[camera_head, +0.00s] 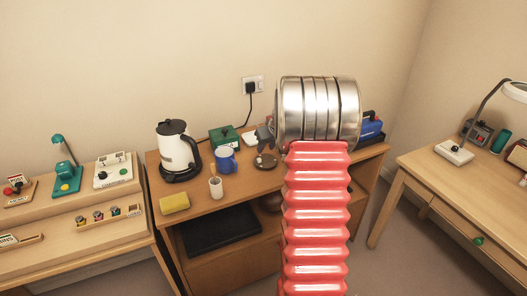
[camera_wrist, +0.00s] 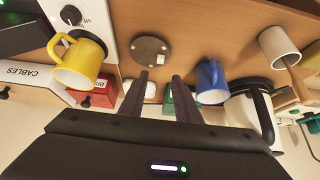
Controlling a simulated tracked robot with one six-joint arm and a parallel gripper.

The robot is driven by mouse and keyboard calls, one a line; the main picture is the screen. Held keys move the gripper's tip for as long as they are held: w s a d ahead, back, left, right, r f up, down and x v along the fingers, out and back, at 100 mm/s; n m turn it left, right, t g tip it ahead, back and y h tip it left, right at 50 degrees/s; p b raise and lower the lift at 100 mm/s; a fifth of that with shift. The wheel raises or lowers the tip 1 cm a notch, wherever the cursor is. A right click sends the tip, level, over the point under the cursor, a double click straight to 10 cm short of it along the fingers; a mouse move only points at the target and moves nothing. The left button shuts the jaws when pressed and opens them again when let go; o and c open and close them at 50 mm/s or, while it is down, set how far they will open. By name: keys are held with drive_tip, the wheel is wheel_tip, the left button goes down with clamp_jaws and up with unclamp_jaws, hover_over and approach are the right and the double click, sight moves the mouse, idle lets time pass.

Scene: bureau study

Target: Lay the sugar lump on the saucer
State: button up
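In the head view the saucer (camera_head: 265,161) sits left of my arm; the lump cannot be made out there.
A blue mug (camera_head: 226,160), kettle (camera_head: 178,150), green box (camera_head: 224,137) and white cup (camera_head: 216,187) stand left of the saucer. A yellow mug (camera_wrist: 79,62) and red drawer box (camera_wrist: 100,94) show in the wrist view. A yellow sponge (camera_head: 174,202) lies at the cabinet's front left.

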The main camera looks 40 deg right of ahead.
drive_tip(key=shift+s+a+r, duration=0.1)
drive_tip(key=shift+s+r, duration=0.15)
drive_tip(key=shift+r, duration=0.15)
idle(0.4)
drive_tip(key=s+a+r+n, duration=0.15)
drive_tip(key=a+r, duration=0.25)
drive_tip(key=a, duration=0.4)
drive_tip(key=s+a+r+y, duration=0.1)
drive_tip(key=s+a+r, duration=0.3)
drive_tip(key=a, duration=0.5)
drive_tip(key=s+a+r, duration=0.1)
drive_tip(key=a+r, duration=0.4)
drive_tip(key=a, duration=0.3)
drive_tip(key=s+a+n, duration=0.1)
drive_tip(key=s+a, duration=1.6)
drive_tip(key=s, duration=0.5)
drive_tip(key=shift+n+g+y, duration=0.35)
drive_tip(key=shift+g+y, duration=0.05)
drive_tip(key=shift+a+r, duration=0.1)
drive_tip(key=shift+o, duration=0.2)
